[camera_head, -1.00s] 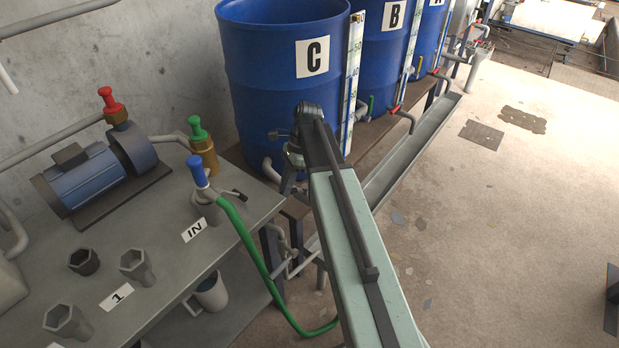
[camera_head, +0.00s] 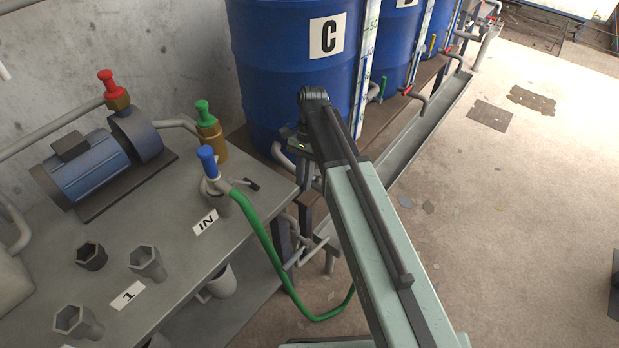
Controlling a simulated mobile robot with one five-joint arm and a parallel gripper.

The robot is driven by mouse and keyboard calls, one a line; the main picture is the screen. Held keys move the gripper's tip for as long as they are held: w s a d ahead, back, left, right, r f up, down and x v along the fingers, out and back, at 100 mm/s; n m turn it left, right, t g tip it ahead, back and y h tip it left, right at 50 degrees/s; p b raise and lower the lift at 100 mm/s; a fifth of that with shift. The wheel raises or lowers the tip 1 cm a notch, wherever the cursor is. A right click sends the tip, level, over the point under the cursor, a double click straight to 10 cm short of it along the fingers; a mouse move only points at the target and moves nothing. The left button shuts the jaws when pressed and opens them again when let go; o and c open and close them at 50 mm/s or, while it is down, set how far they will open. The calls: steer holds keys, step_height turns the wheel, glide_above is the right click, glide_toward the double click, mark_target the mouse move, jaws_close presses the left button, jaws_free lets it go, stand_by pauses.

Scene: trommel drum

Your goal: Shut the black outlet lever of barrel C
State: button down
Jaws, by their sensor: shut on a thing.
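Barrel C (camera_head: 275,85) is a large blue drum with a white C label, standing behind my arm. A pale outlet pipe (camera_head: 281,153) shows at its foot, just left of my gripper. My gripper (camera_head: 304,156) points down in front of the barrel's lower side, at the outlet. Its fingertips are very small and mostly hidden by my arm and the fittings. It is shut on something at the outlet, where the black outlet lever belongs. The lever itself cannot be made out, nor can its angle.
A grey bench (camera_head: 150,235) at left carries a blue pump (camera_head: 90,170), several hex sockets and a blue-topped fitting (camera_head: 208,162). A green hose (camera_head: 268,245) loops from it beneath my arm. A grey trough (camera_head: 430,125) runs along the barrels. The floor at right is mostly clear.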

steer(key=shift+d, duration=0.25)
steer(key=c, duration=1.4)
jaws_free()
steer(key=shift+a+f, duration=0.1)
steer(key=shift+o, duration=0.2)
steer(key=shift+s+a, duration=0.1)
steer(key=a+p+v, duration=0.1)
steer(key=p+v, duration=0.6)
steer(key=shift+d+r, duration=0.4)
steer(key=shift+d, duration=0.1)
